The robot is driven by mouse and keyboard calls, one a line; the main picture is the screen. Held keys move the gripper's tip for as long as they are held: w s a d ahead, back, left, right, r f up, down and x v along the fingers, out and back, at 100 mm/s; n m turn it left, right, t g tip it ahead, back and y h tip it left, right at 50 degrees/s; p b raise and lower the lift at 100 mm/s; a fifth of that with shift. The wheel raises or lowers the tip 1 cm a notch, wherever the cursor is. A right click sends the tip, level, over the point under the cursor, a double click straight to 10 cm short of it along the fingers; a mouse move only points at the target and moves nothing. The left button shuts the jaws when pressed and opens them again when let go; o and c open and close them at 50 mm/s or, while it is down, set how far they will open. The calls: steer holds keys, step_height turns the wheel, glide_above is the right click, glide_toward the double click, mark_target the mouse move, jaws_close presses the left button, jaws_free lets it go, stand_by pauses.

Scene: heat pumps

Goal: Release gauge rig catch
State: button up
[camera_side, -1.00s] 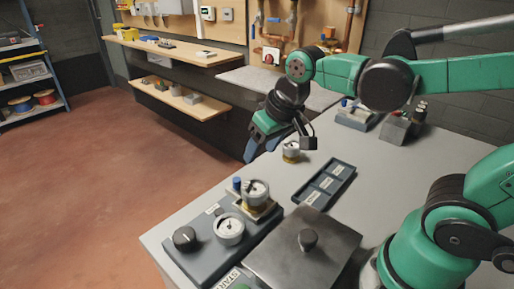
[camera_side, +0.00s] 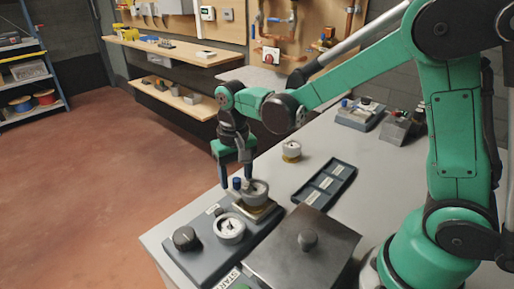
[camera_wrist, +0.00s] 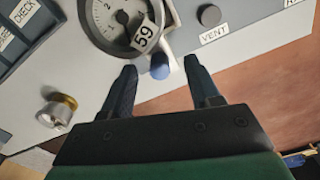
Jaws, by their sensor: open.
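The gauge rig (camera_side: 205,252) is a dark grey block near the table's front left edge. A round white-faced gauge (camera_side: 256,193) with a brass-coloured base sits at its far end. It also shows in the wrist view (camera_wrist: 115,18), with a tag reading 59. A small blue-capped catch (camera_wrist: 160,68) stands beside this gauge. My gripper (camera_side: 236,184) points down over that end of the rig. In the wrist view its two fingers are apart, with the blue cap between or just beyond their tips. Whether either finger touches it I cannot tell.
A second gauge (camera_side: 230,229) and a black knob (camera_side: 185,239) are on the rig. A metal lid with a knob (camera_side: 302,252) lies right of it. A labelled dark tray (camera_side: 325,184) and a loose brass-based gauge (camera_side: 291,151) are behind. The table's left edge is close.

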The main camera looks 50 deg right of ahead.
steer(key=shift+f, duration=0.35)
jaws_close()
stand_by(1.2)
